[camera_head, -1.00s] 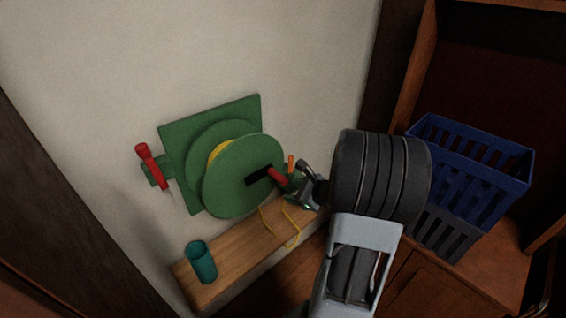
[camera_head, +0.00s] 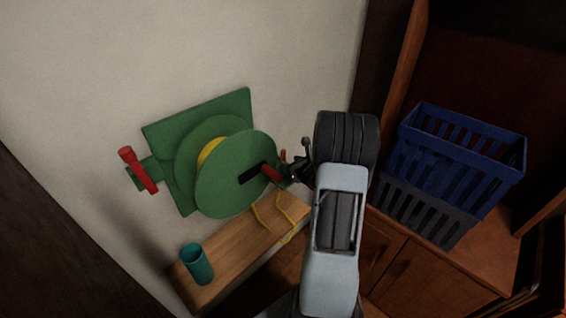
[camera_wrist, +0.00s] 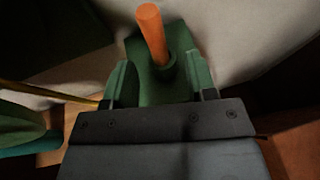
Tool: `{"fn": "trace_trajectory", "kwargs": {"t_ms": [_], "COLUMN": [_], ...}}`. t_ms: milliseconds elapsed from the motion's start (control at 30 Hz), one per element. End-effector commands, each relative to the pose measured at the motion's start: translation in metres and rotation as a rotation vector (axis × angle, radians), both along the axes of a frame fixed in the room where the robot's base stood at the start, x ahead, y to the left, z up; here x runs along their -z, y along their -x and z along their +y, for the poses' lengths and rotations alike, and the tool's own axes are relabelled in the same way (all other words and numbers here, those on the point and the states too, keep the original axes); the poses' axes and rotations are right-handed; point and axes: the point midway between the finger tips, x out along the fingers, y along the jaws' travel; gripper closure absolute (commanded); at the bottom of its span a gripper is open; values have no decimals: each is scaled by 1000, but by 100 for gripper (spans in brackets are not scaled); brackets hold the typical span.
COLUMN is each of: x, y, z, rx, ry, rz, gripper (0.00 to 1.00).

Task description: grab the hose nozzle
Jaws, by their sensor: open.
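A green hose reel (camera_head: 235,175) with yellow hose (camera_head: 212,152) is mounted on the wall in the head view. An upright orange piece in a green mount (camera_wrist: 157,82) is seen close up in the wrist view; which part is the hose nozzle is not certain. The orange piece (camera_wrist: 152,32) also shows small at the reel's right in the head view (camera_head: 283,155). My gripper (camera_wrist: 162,68) is open, its two fingers on either side of the green mount. I cannot tell whether they touch it. In the head view my wrist partly hides this spot.
A red-handled fitting (camera_head: 138,170) sits left of the reel. Blue (camera_head: 460,150) and grey (camera_head: 425,210) baskets stand on a cabinet at right.

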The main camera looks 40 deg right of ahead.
Motion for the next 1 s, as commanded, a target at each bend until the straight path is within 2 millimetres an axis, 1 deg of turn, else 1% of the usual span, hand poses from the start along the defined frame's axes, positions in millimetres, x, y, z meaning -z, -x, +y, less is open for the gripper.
{"fn": "trace_trajectory", "kwargs": {"t_ms": [133,300,400,533,767,1000], "x": [1,7,11,14,14,14], "y": [-11,-34,-44,-50,-51,-51], "z": [1,3,2,2,2,2], "rx": [-1,-2,0,0,1,1], "ry": [0,-1,0,-1,0,0], "rz": [1,1,0,1,0,0], "gripper": [48,48,48,48,48,70]}}
